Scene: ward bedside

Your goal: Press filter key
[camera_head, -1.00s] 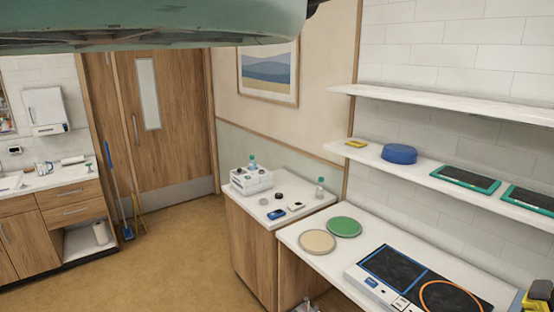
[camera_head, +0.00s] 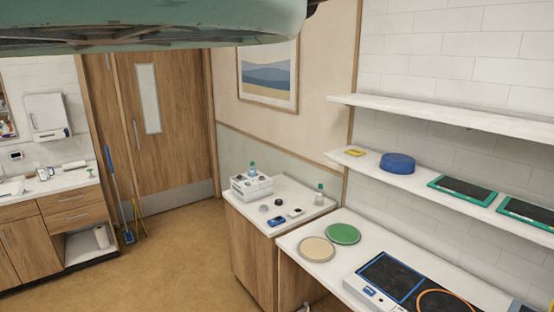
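No key marked as a filter key can be made out from here. A white boxy device (camera_head: 251,188) stands at the back left of the far counter; any keys on it are too small to tell. A white panel unit (camera_head: 359,286) with dark blue-edged plates lies on the near counter, with small controls on its front left, partly cut off by the lower edge. My gripper is not in view.
The far counter (camera_head: 291,186) also holds a blue meter (camera_head: 276,221), small dark knob-like items and bottles (camera_head: 319,195). A beige disc (camera_head: 317,250) and green disc (camera_head: 343,234) lie on the near counter. A shelf (camera_head: 420,183) runs above. The floor (camera_head: 185,255) at left is open.

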